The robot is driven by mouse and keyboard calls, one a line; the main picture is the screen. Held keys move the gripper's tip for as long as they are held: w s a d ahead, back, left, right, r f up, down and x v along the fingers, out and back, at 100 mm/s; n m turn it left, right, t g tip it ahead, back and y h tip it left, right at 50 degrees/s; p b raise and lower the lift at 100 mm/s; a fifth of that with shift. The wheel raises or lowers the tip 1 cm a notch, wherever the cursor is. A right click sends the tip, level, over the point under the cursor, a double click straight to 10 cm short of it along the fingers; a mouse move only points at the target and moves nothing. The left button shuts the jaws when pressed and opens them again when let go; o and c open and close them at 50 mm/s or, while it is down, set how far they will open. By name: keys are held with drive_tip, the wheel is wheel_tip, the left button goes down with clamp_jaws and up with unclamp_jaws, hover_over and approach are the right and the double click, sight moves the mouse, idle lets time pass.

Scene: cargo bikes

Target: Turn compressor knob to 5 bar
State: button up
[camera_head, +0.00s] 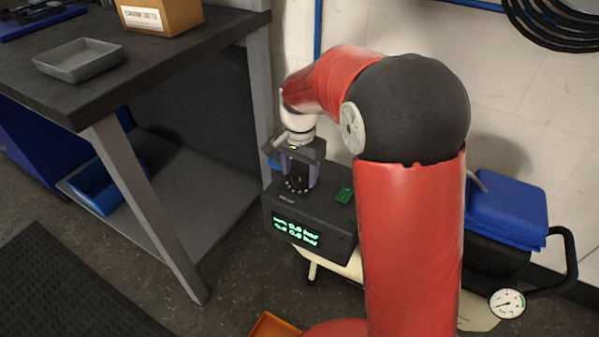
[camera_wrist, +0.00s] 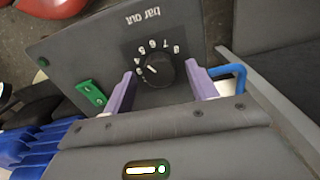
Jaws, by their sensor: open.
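The compressor's dark control box (camera_head: 310,222) has a lit green display (camera_head: 296,232) with two lines that seem to read 0.0 bar. The black knob (camera_wrist: 160,69) sits on the box face, ringed by white numbers and marked "bar out", upside down in the wrist view. Its pale pointer line shows, but I cannot tell its exact setting. My gripper (camera_head: 299,180) is over the knob, and in the wrist view its purple fingers (camera_wrist: 161,88) stand open on either side of it. I cannot tell whether either finger touches it.
A green switch (camera_wrist: 91,92) sits beside the knob on the box. A workbench (camera_head: 100,85) with a grey tray (camera_head: 80,60) stands left. A blue handle (camera_wrist: 232,74) is close to one finger.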

sight(301, 176)
wheel_tip(301, 176, up, 6)
drive_tip(key=shift+r, duration=0.45)
drive_tip(key=shift+s+d+r, duration=0.1)
drive_tip(key=shift+s+r, duration=0.05)
drive_tip(key=s+d+r+n+t, duration=0.1)
drive_tip(key=s+d+r+n, duration=0.15)
drive_tip(key=s, duration=0.35)
drive_tip(key=s+d+r+n+t, duration=0.1)
drive_tip(key=s+d+r+t, duration=0.1)
drive_tip(key=s+d+r, duration=0.3)
drive_tip(key=s+d+f+n+t, duration=0.1)
drive_tip(key=s+n, duration=0.1)
drive_tip(key=s, duration=0.4)
drive_tip(key=s+d+f+n+t, duration=0.1)
drive_tip(key=s+f+n, duration=0.1)
drive_tip(key=s, duration=0.5)
drive_tip(key=shift+d+t, duration=0.3)
drive_tip(key=shift+d, duration=0.05)
